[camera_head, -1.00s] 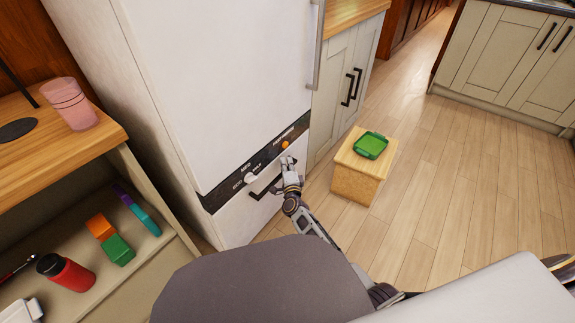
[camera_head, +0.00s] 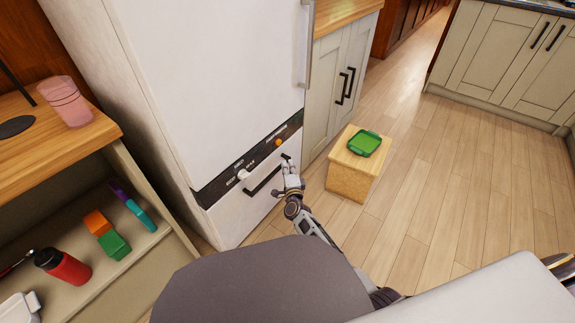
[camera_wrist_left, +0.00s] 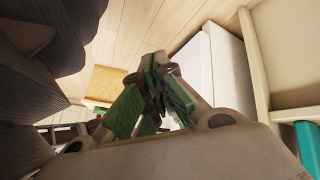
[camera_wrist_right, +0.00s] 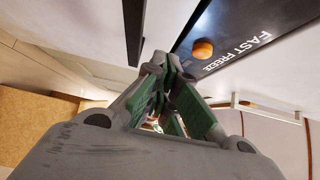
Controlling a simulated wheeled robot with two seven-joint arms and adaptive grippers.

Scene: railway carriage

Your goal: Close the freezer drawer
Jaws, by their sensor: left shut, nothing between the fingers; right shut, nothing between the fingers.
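The freezer drawer (camera_head: 238,216) is the white lower front of the fridge-freezer, below a black control strip. Its front looks about flush with the cabinet in the head view, though a small gap is hard to judge. Its dark bar handle (camera_head: 263,181) runs across the front and also shows in the right wrist view (camera_wrist_right: 133,30). My right gripper (camera_head: 288,164) is shut and empty, close to the handle's right end; I cannot tell whether it touches. My left gripper (camera_wrist_left: 160,62) is shut and empty, seen only in the left wrist view, above the floor.
An orange knob (camera_head: 278,142) and a white knob (camera_head: 243,174) sit on the control strip. A wooden box (camera_head: 352,178) with a green container (camera_head: 365,143) stands right of the freezer. An open shelf (camera_head: 135,255) stands at left. The floor at right is clear.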

